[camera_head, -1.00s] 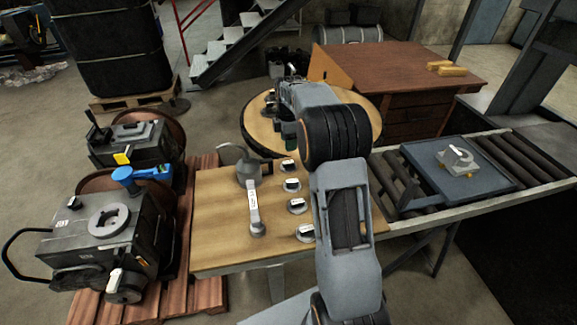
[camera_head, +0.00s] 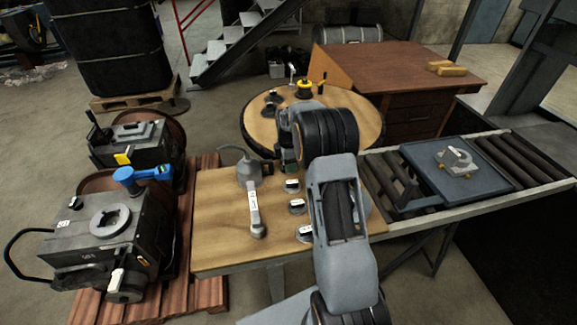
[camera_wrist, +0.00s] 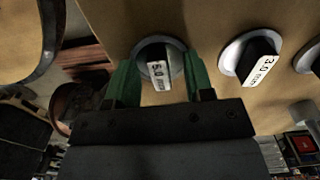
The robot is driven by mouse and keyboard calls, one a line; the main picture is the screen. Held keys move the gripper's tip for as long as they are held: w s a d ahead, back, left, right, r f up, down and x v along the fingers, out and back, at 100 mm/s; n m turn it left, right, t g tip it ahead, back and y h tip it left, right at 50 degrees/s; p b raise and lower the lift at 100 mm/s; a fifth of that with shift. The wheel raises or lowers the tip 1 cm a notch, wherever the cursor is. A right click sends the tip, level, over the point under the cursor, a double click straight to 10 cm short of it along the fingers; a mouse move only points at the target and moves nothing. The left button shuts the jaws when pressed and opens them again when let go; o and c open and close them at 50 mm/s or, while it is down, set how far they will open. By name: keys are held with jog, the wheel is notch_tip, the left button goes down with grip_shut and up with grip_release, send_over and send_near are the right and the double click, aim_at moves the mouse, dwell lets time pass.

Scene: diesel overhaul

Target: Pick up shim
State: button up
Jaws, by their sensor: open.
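Several round grey shims with dark, labelled tabs stand in a row on the wooden workbench (camera_head: 215,238). One shim (camera_wrist: 158,50), whose label seems to read 5.0 mm, lies between the green fingers of my gripper (camera_wrist: 157,72) in the wrist view. My gripper is open, with one finger on each side of this shim's tab. I cannot tell whether the fingers touch it. A second shim (camera_wrist: 250,57), marked 3.0 mm, sits to its right.
A grey tool with a long labelled handle (camera_head: 254,205) lies left of the shim row. A round wooden table (camera_head: 355,112) holding small parts stands behind. A blue-grey tray (camera_head: 480,186) sits on the roller conveyor at right. Machine housings (camera_head: 100,235) stand at left.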

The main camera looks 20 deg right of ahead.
grip_shut()
dwell(0.4)
jog(key=shift+r, duration=0.1)
